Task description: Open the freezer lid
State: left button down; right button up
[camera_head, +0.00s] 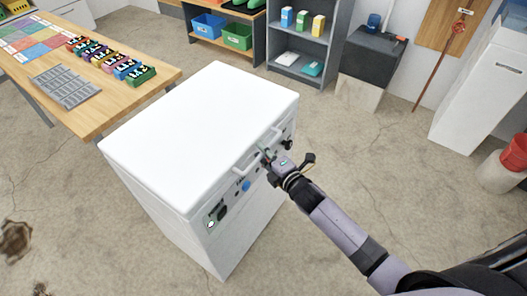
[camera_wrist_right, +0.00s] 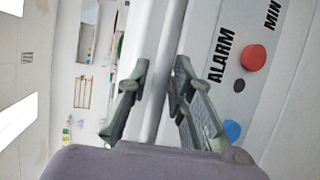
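The white chest freezer (camera_head: 205,125) stands in the middle of the head view, with its lid (camera_head: 190,120) down flat on the body. A bar handle (camera_head: 246,167) runs along the lid's front edge. My right gripper (camera_head: 268,157) is at the middle of this handle. Part of the handle is hidden by the gripper in the head view. My left gripper is not in view.
The front panel has a blue button (camera_head: 247,186) and, in the wrist view, a red button (camera_wrist_right: 255,57) beside "ALARM". A wooden table (camera_head: 150,78) stands close behind at left. A shelf (camera_head: 305,50) and a dark box (camera_head: 372,55) stand behind.

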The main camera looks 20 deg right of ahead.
jog(key=shift+w, duration=0.1)
jog(key=shift+c, duration=0.3)
grip_shut()
dwell(0.4)
